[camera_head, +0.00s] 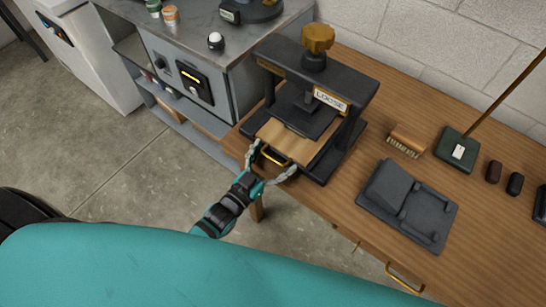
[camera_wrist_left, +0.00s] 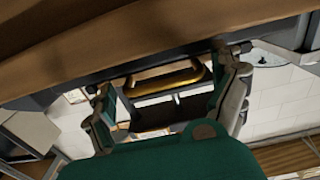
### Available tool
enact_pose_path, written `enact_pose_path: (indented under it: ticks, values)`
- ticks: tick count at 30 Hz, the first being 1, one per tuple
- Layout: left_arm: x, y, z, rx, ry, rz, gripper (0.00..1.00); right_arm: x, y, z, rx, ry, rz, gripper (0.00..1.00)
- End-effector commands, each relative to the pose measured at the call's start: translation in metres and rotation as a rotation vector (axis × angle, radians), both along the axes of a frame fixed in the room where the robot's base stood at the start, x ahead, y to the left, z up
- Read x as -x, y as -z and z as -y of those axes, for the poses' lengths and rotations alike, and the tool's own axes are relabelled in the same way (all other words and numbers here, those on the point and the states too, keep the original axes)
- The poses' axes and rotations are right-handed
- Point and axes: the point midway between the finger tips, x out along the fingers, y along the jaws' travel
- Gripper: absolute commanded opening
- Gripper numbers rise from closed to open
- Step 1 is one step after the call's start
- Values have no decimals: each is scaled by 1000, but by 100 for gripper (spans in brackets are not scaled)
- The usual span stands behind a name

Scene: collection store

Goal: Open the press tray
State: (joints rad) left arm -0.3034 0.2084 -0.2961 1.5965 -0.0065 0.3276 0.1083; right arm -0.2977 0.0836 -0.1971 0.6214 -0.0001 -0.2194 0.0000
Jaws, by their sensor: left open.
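The black press (camera_head: 345,85) stands on the wooden table with a gold knob (camera_head: 318,38) on top and a label reading "LOOSE". Its wooden tray (camera_head: 298,147) lies low between the posts, with a gold handle (camera_head: 275,158) at its front edge. My left gripper (camera_head: 271,163) is open at the tray front, its two fingers spread to either side of the handle. In the left wrist view the gold handle (camera_wrist_left: 165,80) shows between the fingertips of my left gripper (camera_wrist_left: 168,88), not clasped. My right gripper is not in view.
A grey cabinet (camera_head: 180,80) stands left of the press. To the right on the table (camera_head: 330,205) are a dark grey moulded block (camera_head: 408,205), a brush (camera_head: 407,140), a green block (camera_head: 455,150) and small dark items. A drawer handle (camera_head: 404,279) juts from the table front.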

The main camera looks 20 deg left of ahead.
Motion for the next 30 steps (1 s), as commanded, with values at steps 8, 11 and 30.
enact_pose_path:
  ticks: [8,11,30]
  values:
    - [0,0,0,0,0,-1,79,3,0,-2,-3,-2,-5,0]
    - [0,0,0,0,0,-1,66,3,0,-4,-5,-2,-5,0]
    - [16,1,-5,2,0,-7,22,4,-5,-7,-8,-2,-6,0]
